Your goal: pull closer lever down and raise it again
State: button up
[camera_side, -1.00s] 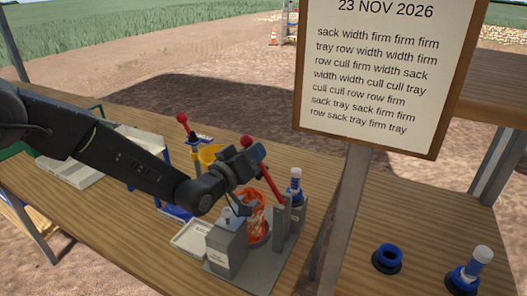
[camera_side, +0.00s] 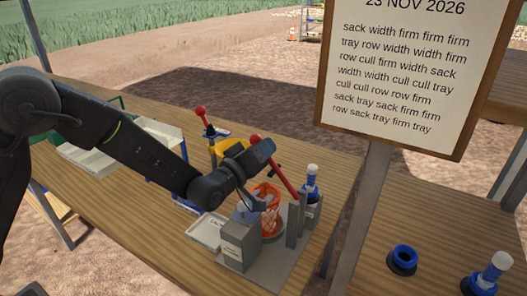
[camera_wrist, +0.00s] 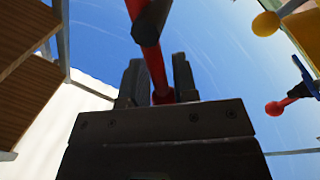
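The closer lever (camera_side: 281,178) is a red rod with a red ball knob, tilted up to the left above a grey fixture (camera_side: 238,246). My gripper (camera_side: 264,148) is at its upper end, near the knob. In the wrist view the lever (camera_wrist: 156,68) runs between the two fingers of my gripper (camera_wrist: 160,80). The fingers stand close on both sides of the rod, with little gap, and look shut on it. The palm hides part of the knob end.
A second red-knobbed lever (camera_side: 204,125) stands farther back beside a yellow part (camera_side: 231,145). An orange mesh sack (camera_side: 266,204) is in the fixture under my gripper. A blue-and-white bottle (camera_side: 312,181) stands just right of it. A wood-framed sign (camera_side: 405,80) is at the right.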

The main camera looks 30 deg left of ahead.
aim_at(260, 138)
jog(key=shift+o, duration=1.4)
jog(key=shift+a+r, duration=0.1)
jog(key=shift+r, duration=0.05)
jog(key=r, duration=0.4)
jog(key=shift+a+r, duration=0.25)
jog(key=shift+r, duration=0.05)
jog(key=s+a+r, duration=0.2)
jog(key=a+r, duration=0.4)
jog(key=a, duration=0.5)
jog(key=shift+s+r, duration=0.15)
